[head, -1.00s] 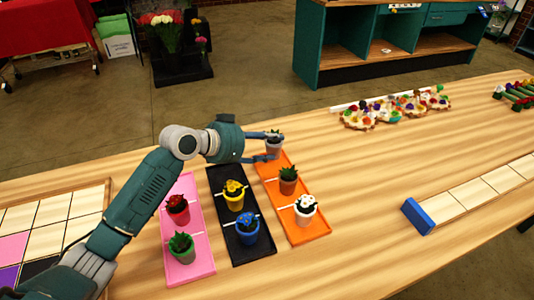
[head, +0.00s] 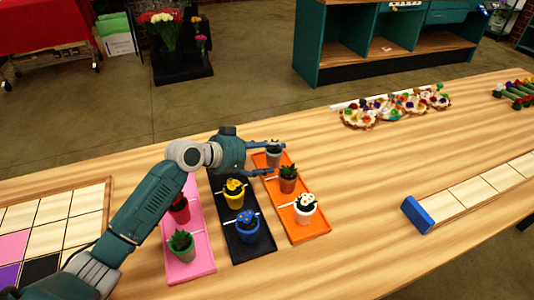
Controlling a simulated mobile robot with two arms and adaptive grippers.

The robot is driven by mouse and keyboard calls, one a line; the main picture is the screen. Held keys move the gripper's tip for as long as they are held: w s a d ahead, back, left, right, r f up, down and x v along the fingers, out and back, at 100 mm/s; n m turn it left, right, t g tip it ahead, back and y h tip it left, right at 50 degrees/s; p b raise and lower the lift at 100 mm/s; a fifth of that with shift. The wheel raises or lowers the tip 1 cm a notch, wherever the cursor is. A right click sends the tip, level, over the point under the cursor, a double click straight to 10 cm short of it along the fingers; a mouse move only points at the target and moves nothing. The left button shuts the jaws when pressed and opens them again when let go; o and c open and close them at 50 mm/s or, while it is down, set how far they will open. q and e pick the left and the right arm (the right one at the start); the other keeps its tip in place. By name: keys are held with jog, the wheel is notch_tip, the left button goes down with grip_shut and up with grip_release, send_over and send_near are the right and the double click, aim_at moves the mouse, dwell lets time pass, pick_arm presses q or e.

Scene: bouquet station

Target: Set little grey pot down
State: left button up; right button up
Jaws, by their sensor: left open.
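The little grey pot (head: 274,159) with a small dark plant stands at the far end of the orange tray (head: 311,233). My left gripper (head: 277,160) is open, with its fingers on either side of the pot. Whether a finger touches the pot I cannot tell. On the same tray a brown pot with a green plant (head: 288,181) and a white pot with white flowers (head: 305,210) stand nearer. My right gripper is not in view.
The black tray (head: 251,255) holds a yellow pot (head: 235,200) and a blue pot (head: 246,227). A blue block (head: 418,215) lies right. Table between is clear.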

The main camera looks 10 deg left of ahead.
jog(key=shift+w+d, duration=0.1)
pick_arm(q)
jog(key=shift+r, duration=0.3)
jog(key=b+v, duration=0.1)
jog(key=v, duration=1.1)
jog(key=shift+f+b, duration=0.15)
jog(key=shift+b, duration=0.2)
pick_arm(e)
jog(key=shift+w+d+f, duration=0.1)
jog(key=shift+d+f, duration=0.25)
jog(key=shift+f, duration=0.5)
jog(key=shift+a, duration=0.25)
